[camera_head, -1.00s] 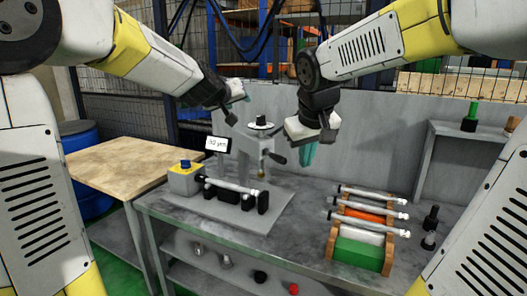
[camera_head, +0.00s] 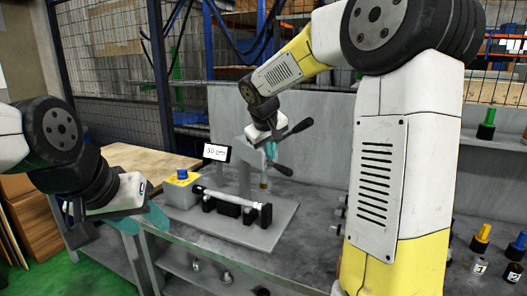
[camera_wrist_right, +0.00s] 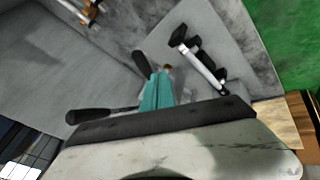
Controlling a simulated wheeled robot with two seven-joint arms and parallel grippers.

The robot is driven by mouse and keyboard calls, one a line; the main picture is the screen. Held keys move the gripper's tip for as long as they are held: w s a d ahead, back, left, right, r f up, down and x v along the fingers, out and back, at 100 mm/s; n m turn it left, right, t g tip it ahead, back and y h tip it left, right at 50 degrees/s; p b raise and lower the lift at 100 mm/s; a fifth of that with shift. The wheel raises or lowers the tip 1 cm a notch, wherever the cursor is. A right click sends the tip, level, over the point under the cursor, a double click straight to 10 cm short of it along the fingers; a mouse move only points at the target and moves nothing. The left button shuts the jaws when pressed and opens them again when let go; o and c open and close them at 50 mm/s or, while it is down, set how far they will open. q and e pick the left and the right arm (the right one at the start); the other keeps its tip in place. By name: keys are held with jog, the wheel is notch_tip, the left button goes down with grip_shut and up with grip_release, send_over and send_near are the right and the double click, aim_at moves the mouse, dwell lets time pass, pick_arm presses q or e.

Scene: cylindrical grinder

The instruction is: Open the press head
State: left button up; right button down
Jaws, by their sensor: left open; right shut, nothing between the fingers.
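The press stands on a grey base plate (camera_head: 275,228), with a grey column (camera_head: 244,172) and a spindle tip (camera_head: 264,181). Black lever handles reach out from its head, one upper right (camera_head: 300,128) and one lower right (camera_head: 283,170). My right gripper (camera_head: 271,151) is at the press head and hides much of it. Its teal fingers (camera_wrist_right: 158,92) are shut and empty, between two black handles (camera_wrist_right: 140,62) in the right wrist view; I cannot tell whether they touch. My left gripper (camera_head: 148,219) is open and empty, low at the left, away from the press.
A white shaft (camera_head: 228,196) rests on black supports in front of the press. A wooden table (camera_head: 150,160) is behind my left gripper. My right arm blocks the bench's right.

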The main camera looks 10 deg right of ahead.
jog(key=w+d+f, duration=0.4)
jog(key=w+f, duration=0.1)
jog(key=f, duration=0.1)
jog(key=shift+d+f, duration=0.35)
jog(key=shift+f, duration=0.05)
jog(key=w+d, duration=0.3)
jog(key=d, duration=0.4)
jog(key=shift+w+d, duration=0.15)
jog(key=shift+w, duration=0.2)
